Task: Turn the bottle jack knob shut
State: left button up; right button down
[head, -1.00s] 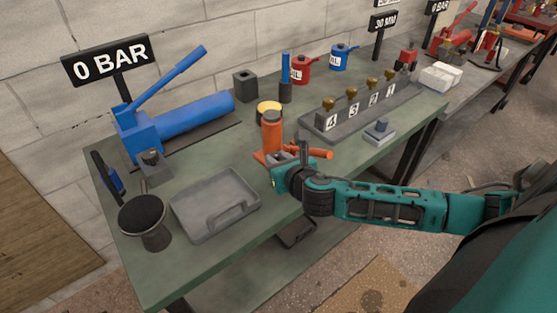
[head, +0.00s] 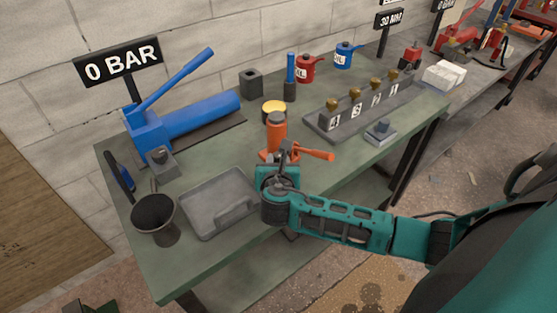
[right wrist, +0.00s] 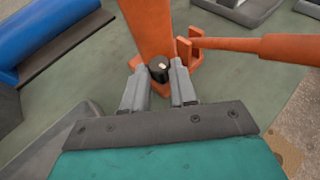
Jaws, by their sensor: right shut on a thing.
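The orange bottle jack (head: 277,132) stands upright near the front edge of the green bench, with its orange handle (head: 316,154) pointing right. In the right wrist view its body (right wrist: 150,25) rises behind my fingertips and its handle (right wrist: 262,46) runs off to the right. The dark knob (right wrist: 159,69), with a pale mark on it, sits low at the jack's front. My right gripper (right wrist: 158,78) is shut on the knob, one finger on each side. In the head view the right gripper (head: 278,172) hides the knob. My left gripper is not seen.
A grey tray (head: 218,203) lies just left of my right gripper, with a dark cup (head: 154,214) beyond it. A blue pump (head: 195,117) stands behind. A rack with numbered brass knobs (head: 352,118) and a small grey block (head: 380,131) stand to the right.

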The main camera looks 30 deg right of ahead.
jog(key=c, duration=1.2)
grip_release()
jog(key=shift+o, duration=0.2)
jog(key=v, duration=1.3)
jog(key=shift+s+f, duration=0.1)
jog(key=shift+f, duration=0.1)
